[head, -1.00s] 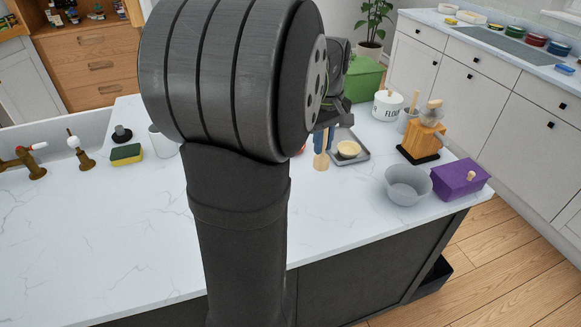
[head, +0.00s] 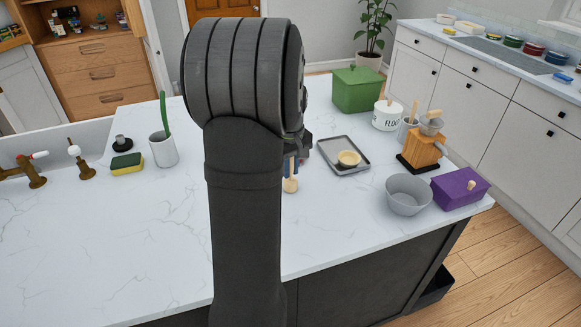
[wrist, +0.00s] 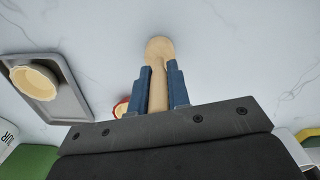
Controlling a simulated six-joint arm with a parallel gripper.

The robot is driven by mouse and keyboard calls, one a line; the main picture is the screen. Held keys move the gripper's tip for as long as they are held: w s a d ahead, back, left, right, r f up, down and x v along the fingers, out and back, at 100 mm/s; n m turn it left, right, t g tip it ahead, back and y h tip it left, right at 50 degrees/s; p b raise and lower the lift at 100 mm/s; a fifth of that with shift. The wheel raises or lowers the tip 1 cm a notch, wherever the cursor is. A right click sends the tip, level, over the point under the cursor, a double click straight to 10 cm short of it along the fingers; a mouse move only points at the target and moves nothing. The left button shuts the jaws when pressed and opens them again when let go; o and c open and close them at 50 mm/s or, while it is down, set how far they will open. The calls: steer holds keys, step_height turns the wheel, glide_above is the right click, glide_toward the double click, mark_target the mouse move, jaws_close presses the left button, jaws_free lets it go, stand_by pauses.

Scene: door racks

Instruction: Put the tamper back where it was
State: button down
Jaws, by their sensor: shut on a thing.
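My gripper (wrist: 160,84) has blue fingers shut on the tamper (wrist: 158,52), a pale wooden piece with a rounded end. In the wrist view the tamper stands between the fingers, its rounded end past the fingertips over the white marble worktop. In the head view the tamper (head: 290,185) hangs below the fingers, left of the grey tray (head: 330,146). Whether it touches the worktop I cannot tell. My arm hides much of the gripper there.
A cream bowl (head: 349,158) sits on the tray. A grey bowl (head: 408,194), purple box (head: 460,188), wooden coffee stand (head: 421,152), flour canister (head: 387,117) and green box (head: 358,89) stand to the right. A red-rimmed item (wrist: 121,107) is partly hidden beside the fingers. The front worktop is clear.

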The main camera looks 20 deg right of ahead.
steer(key=shift+f, duration=0.1)
steer(key=c, duration=1.4)
jaws_free()
steer(key=shift+o, duration=0.2)
step_height(320, 180, up, 12)
steer(key=shift+r, duration=0.2)
